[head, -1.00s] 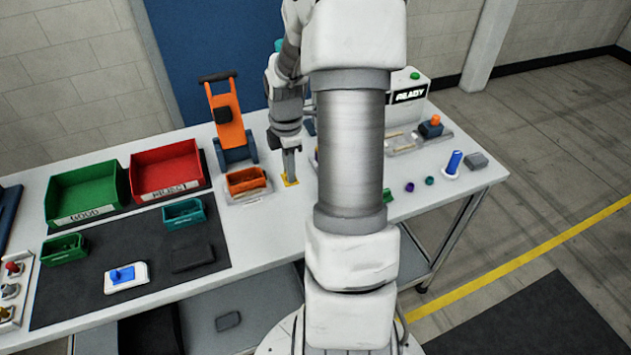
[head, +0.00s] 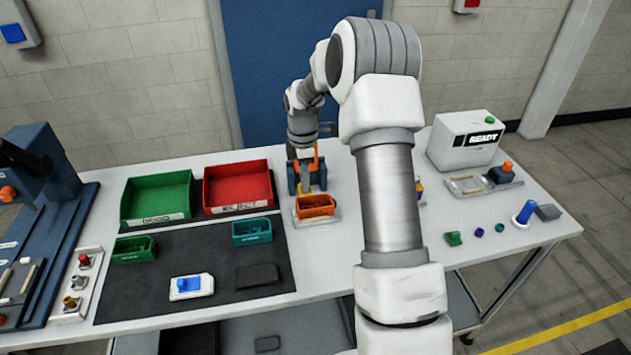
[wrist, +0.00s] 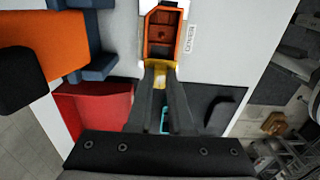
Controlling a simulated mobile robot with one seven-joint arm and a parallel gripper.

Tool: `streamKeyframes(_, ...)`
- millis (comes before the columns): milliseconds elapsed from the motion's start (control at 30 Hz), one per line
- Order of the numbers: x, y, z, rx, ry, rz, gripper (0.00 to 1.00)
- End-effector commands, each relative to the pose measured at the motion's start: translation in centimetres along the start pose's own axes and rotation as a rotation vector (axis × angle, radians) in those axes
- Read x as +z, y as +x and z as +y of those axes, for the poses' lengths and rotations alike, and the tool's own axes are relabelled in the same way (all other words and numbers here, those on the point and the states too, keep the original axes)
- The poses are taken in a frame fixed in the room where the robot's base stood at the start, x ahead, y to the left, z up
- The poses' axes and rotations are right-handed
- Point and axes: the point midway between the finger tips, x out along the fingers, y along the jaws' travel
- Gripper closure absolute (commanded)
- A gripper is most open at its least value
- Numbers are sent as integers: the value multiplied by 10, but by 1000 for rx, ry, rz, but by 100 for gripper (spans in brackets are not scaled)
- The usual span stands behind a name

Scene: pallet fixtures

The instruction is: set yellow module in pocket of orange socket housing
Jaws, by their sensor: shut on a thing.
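The orange socket housing (head: 317,209) is an open box on a pale plate, right of the dark mat. In the wrist view the housing (wrist: 148,36) shows dark pockets inside and lies just beyond my fingertips. My gripper (wrist: 159,80) is shut on the yellow module (wrist: 159,67). The module sits at the housing's near end in that view; I cannot tell whether they touch. In the head view the yellow module (head: 303,188) shows small at the housing's back left edge. My fingertips are hard to make out there.
An orange and blue stand (head: 320,172) rises close behind the housing. The red bin (head: 237,187) and teal bin (head: 252,232) are to its left. A READY box (head: 466,140) and small loose parts stand at right. Bare table lies in front of the housing.

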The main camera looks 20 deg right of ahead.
Motion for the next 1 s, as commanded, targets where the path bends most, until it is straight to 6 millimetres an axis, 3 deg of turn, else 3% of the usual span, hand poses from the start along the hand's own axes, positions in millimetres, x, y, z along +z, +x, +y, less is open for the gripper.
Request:
streamKeyframes(267, 0, 15, 0, -1, 0, 0, 100)
streamKeyframes(700, 0, 56, 0, -1, 0, 0, 100)
streamKeyframes(1000, 0, 63, 0, 0, 0, 0, 100)
